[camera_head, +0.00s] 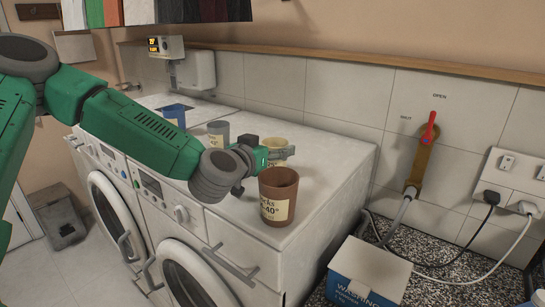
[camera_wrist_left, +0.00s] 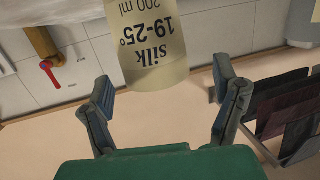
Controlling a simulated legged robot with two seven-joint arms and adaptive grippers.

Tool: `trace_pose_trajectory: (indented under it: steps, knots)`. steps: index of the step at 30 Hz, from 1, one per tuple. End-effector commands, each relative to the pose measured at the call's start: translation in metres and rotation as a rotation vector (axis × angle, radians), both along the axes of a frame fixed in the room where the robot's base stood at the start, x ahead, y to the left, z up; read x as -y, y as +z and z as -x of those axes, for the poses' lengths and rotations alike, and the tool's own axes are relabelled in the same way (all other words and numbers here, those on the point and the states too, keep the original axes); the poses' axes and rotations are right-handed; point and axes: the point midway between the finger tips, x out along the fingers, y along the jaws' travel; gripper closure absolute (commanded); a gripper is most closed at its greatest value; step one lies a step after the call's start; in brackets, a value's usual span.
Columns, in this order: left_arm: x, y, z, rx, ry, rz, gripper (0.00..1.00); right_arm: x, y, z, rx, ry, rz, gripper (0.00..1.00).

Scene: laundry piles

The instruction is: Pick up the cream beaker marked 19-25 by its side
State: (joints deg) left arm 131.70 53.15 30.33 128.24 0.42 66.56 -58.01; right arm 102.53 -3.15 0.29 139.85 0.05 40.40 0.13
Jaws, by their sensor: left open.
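The cream beaker (camera_head: 275,144) stands on the white machine top, partly hidden behind my left gripper (camera_head: 266,157). In the left wrist view the cream beaker (camera_wrist_left: 155,62) appears upside down, with a label reading "silk 19-25° 200 ml". The open fingers of my left gripper (camera_wrist_left: 164,88) lie on either side of its near end in that view, with a visible gap on each side. I cannot tell how deep the beaker sits between them. My right gripper is not in view.
A brown beaker (camera_head: 278,196) marked 40° stands close in front of the gripper. A grey beaker (camera_head: 218,133) and a blue beaker (camera_head: 173,115) stand farther left. The tiled wall (camera_head: 330,93) runs behind. A washing powder box (camera_head: 370,268) sits at lower right.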

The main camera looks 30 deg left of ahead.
Motion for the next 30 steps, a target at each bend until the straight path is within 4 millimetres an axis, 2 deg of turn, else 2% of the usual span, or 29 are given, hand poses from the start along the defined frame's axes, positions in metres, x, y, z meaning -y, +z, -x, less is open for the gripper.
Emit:
trace_pose_trajectory:
  steps: [4, 12, 14, 15, 17, 30]
  knots:
    - [-0.002, -0.002, -0.016, -0.001, 0.000, 0.000, 0.18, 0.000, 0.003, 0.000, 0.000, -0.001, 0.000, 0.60]
    - [-0.007, -0.004, -0.018, 0.001, 0.001, 0.005, 0.18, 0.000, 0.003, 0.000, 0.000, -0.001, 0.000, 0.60]
    - [-0.007, -0.004, -0.018, 0.001, 0.001, 0.005, 0.39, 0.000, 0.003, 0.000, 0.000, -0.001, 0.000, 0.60]
    - [-0.007, -0.004, -0.018, 0.001, 0.001, 0.005, 0.53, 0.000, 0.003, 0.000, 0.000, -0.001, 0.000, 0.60]
    - [-0.007, -0.004, -0.019, 0.001, 0.001, 0.005, 0.72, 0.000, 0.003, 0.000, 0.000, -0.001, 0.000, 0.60]
    - [-0.004, -0.001, -0.019, -0.002, -0.001, 0.001, 0.72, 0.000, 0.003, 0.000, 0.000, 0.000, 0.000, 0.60]
